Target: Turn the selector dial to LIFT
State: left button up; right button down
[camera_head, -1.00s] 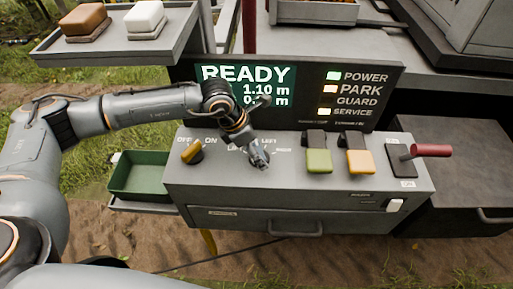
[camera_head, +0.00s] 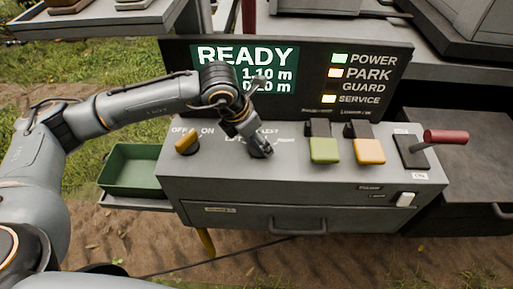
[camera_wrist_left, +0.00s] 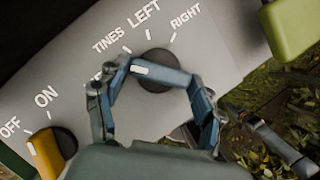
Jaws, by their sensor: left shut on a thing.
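The selector dial (camera_wrist_left: 158,58) is a round dark knob with a blue-grey bar handle, on the console's sloping top. A white mark sits at the bar's left end in the left wrist view, on the side of a label partly hidden by a finger. The labels TINES, LEFT and RIGHT can be read around the dial. My left gripper (camera_head: 262,153) is shut on the dial's handle, with one finger at each end of the bar in the left wrist view (camera_wrist_left: 165,82). In the head view it covers most of the dial. My right gripper is not in view.
A yellow OFF/ON switch (camera_head: 187,143) is left of the dial. Green (camera_head: 323,150) and yellow (camera_head: 369,151) levers and a red-handled lever (camera_head: 444,137) are to the right. The screen (camera_head: 245,68) reads READY; POWER, PARK and SERVICE lamps are lit. A green bin (camera_head: 130,170) stands left.

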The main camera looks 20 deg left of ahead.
pick_arm(q)
jog(key=n+b, duration=0.2)
jog(key=b, duration=0.1)
jog(key=shift+d+f+y, duration=0.15)
jog(key=shift+f+y, duration=0.1)
jog(key=shift+y, duration=0.15)
jog(key=shift+r+n+t+y+b, duration=0.15)
jog(key=shift+n+y+b, duration=0.05)
jog(key=shift+n+b, duration=0.5)
jog(key=shift+r+n+t+y+b, duration=0.1)
jog(key=shift+n+t+y+b, duration=0.1)
jog(key=shift+n+b, duration=0.45)
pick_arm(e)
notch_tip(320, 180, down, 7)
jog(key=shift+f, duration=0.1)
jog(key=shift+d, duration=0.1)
pick_arm(q)
jog(key=o, duration=1.2)
jog(key=shift+c, duration=0.2)
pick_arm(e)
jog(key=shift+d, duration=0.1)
pick_arm(q)
jog(key=v, duration=1.2)
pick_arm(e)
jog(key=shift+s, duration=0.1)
